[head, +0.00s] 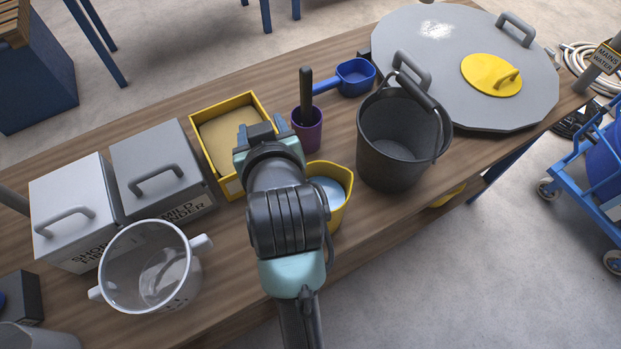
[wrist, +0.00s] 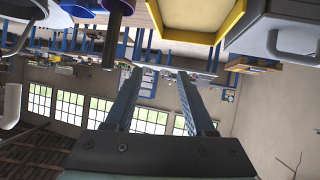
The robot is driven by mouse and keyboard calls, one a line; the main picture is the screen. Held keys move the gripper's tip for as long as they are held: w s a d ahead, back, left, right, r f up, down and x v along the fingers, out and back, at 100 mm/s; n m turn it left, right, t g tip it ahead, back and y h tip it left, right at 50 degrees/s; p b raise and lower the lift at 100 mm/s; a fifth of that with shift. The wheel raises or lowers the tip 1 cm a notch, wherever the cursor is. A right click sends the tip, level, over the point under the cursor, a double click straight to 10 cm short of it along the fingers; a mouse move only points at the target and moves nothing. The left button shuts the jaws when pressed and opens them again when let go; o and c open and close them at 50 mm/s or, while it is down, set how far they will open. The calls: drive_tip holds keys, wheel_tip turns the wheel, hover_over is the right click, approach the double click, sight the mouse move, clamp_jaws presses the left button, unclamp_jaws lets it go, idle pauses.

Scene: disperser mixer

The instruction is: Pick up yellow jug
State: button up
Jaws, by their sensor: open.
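The yellow jug (head: 342,207) stands on the wooden table near its front edge in the head view. It has pale contents, and my arm hides its left side. My gripper (head: 260,132) is up and to the left of the jug in the picture, over the front part of the yellow tray. In the wrist view my gripper (wrist: 158,72) has its two fingers apart with nothing between them. I cannot make out the jug in the wrist view.
A purple cup (head: 307,138) with a dark handle and a dark bucket (head: 392,150) stand close to the jug. The yellow tray (head: 232,186), grey boxes (head: 160,165) and a clear pot (head: 150,265) are to the left. A blue scoop (head: 355,77) and large grey lid (head: 440,60) lie behind.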

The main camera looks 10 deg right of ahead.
drive_tip(key=s+f+n+g+p, duration=0.1)
drive_tip(key=s+f+g+p, duration=0.3)
drive_tip(key=s+g+p, duration=0.7)
drive_tip(key=shift+w+a+f+t+p, duration=0.1)
drive_tip(key=shift+w+f+t+p, duration=0.35)
drive_tip(key=shift+f, duration=1.35)
drive_tip(key=shift+w+d+f+t+p, duration=0.1)
drive_tip(key=shift+f+t+p, duration=0.55)
drive_tip(key=shift+f, duration=1.2)
drive_tip(key=shift+w+a+f+t+p, duration=0.1)
drive_tip(key=shift+w+f+t+p, duration=0.45)
drive_tip(key=shift+f, duration=1.25)
drive_tip(key=shift+a+f+y, duration=0.1)
drive_tip(key=shift+f+y, duration=0.2)
drive_tip(key=shift+f, duration=0.35)
clamp_jaws()
drive_tip(key=shift+w+r, duration=0.1)
drive_tip(key=shift+r, duration=0.05)
